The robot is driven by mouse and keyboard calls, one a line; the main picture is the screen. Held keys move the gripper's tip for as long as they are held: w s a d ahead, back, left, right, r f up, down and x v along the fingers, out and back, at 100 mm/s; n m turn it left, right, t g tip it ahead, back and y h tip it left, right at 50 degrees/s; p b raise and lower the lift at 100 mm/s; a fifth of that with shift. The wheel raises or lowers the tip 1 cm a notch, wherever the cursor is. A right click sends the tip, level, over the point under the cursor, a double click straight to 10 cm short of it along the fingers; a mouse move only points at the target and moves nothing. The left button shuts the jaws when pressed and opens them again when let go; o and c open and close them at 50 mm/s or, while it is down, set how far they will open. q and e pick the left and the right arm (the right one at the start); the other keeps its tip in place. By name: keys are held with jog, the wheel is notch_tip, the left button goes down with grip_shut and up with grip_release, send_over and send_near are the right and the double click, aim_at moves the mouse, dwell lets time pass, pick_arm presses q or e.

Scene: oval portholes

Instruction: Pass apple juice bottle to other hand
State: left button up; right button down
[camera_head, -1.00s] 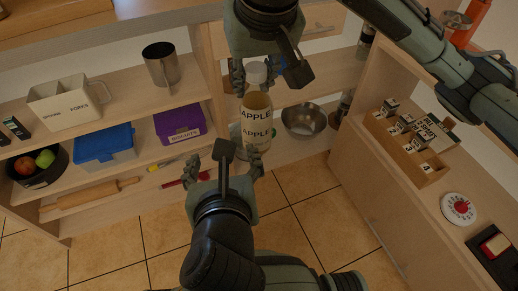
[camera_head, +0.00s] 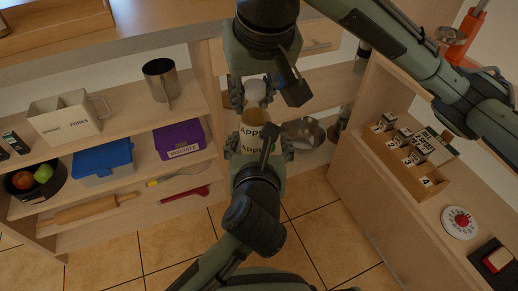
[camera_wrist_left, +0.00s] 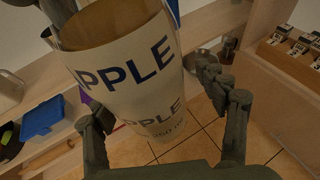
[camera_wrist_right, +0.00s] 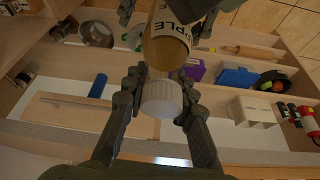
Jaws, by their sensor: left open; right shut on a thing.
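The apple juice bottle (camera_head: 257,134), with a white cap and an "APPLE" label, hangs upright between my two grippers in the head view. My right gripper (camera_head: 255,94) is above and shut on its top, near the cap (camera_wrist_right: 160,98) in the right wrist view. My left gripper (camera_head: 259,148) is below and open, with its fingers on either side of the labelled lower part. In the left wrist view the bottle (camera_wrist_left: 130,75) fills the space ahead of the palm, between the spread fingers; I cannot tell whether they touch it.
Shelves at left hold a white cutlery holder (camera_head: 66,119), a metal mug (camera_head: 161,80), a blue-lidded box (camera_head: 104,160) and a purple box (camera_head: 180,139). A metal bowl (camera_head: 304,133) stands behind the bottle. A counter at right holds a spice rack (camera_head: 397,161) and a timer (camera_head: 460,222).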

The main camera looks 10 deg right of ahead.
pick_arm(q)
jog(key=shift+w+d+f, duration=0.1)
jog(key=shift+w+f, duration=0.15)
jog(key=shift+w, duration=0.35)
jog(key=c, duration=1.6)
pick_arm(e)
jog(key=shift+a+r, duration=0.1)
pick_arm(q)
jog(key=shift+d, duration=0.1)
grip_shut()
jog(key=shift+s, duration=0.1)
pick_arm(e)
jog(key=shift+a, duration=0.1)
jog(key=c, duration=1.4)
grip_release()
jog(key=shift+c, duration=0.2)
jog(key=shift+o, duration=1.4)
